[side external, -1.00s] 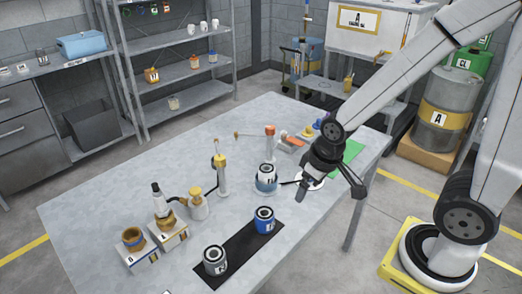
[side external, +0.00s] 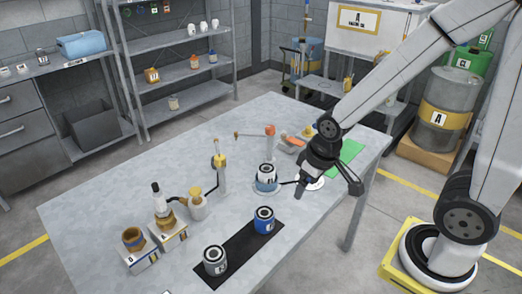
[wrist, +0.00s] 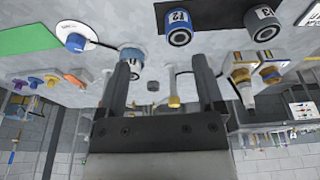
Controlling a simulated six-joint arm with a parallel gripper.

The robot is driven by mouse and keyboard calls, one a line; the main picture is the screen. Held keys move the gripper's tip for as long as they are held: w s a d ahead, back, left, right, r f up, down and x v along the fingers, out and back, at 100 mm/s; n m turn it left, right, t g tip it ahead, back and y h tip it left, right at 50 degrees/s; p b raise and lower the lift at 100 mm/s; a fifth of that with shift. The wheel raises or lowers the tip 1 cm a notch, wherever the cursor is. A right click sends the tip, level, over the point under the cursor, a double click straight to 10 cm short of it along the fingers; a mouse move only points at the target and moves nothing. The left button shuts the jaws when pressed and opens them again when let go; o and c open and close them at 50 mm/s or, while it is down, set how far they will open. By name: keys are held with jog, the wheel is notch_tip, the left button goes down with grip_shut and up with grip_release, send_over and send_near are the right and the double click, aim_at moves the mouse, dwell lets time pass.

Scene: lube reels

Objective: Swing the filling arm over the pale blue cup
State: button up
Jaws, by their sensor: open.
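The likely pale blue cup (side external: 266,186) is a light blue band around the base of a dark-topped can on the bench; it also shows in the wrist view (wrist: 130,54). An orange-topped post (side external: 270,143) behind it carries a thin horizontal arm (side external: 252,135) pointing left, possibly the filling arm. A yellow-topped post (side external: 221,175) stands left of the cup. My gripper (side external: 299,193) is just right of the cup, above the bench and apart from it. In the wrist view its fingers (wrist: 161,62) are spread with nothing held between them.
A blue can (side external: 264,221) and a grey can (side external: 215,262) stand on a black mat (side external: 240,247). Stations A (side external: 169,235) and B (side external: 140,258) are at left. A white disc (side external: 316,184) lies partly hidden behind my gripper. A green mat (side external: 349,151) lies at right.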

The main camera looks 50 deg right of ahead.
jog(key=w+r+n+g, duration=0.15)
jog(key=w+n, duration=0.55)
jog(key=w, duration=1.1)
jog(key=n+g, duration=0.1)
jog(key=n, duration=0.6)
send_over(219, 157)
jog(key=shift+d+f, duration=0.1)
jog(key=shift+f, duration=0.25)
jog(key=shift+f, duration=0.15)
jog(key=shift+f, duration=3.75)
grip_shut()
